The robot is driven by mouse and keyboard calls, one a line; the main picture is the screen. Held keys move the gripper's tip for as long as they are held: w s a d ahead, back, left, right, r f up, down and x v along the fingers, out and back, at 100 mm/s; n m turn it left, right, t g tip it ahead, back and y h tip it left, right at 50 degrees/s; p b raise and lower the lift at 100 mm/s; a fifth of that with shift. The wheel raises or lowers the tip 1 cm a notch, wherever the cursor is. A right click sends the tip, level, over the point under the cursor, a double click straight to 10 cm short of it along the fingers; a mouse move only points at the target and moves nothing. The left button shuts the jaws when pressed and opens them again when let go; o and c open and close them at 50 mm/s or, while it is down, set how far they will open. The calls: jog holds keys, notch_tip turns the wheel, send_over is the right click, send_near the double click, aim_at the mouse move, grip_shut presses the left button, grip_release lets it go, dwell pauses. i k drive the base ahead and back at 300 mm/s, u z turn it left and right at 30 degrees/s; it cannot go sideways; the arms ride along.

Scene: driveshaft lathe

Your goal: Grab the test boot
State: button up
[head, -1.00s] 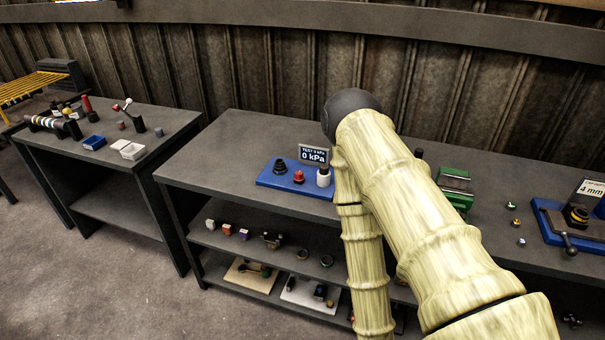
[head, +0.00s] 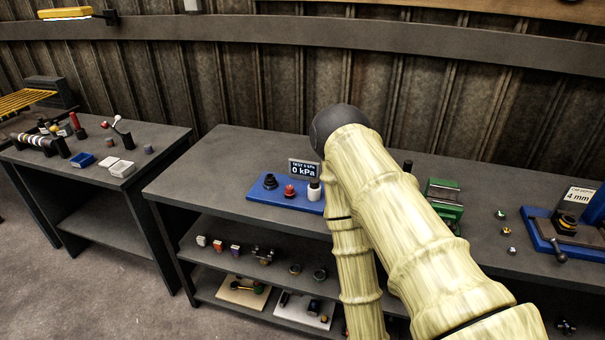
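A black stepped, cone-shaped boot (head: 270,182) stands on the left of a blue test board (head: 262,193) on the middle bench. I take it for the test boot, though no label names it. A red knob-like part (head: 290,191) and a white cylinder with a dark top (head: 314,190) stand on the same board. A display reading 0 kPa (head: 304,169) is behind them. My arm crosses the bench right of the test board; my gripper is not in view.
The middle bench (head: 225,165) has free room left of the board. Right of my arm are a green device (head: 443,201), several small parts and a blue fixture (head: 548,242) with a 4 mm sign. Shelves below hold small parts. A side bench (head: 150,162) stands left.

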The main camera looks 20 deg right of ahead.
aim_at(270, 183)
jog(key=u, duration=1.4)
jog(key=i, duration=1.45)
jog(key=z, duration=1.25)
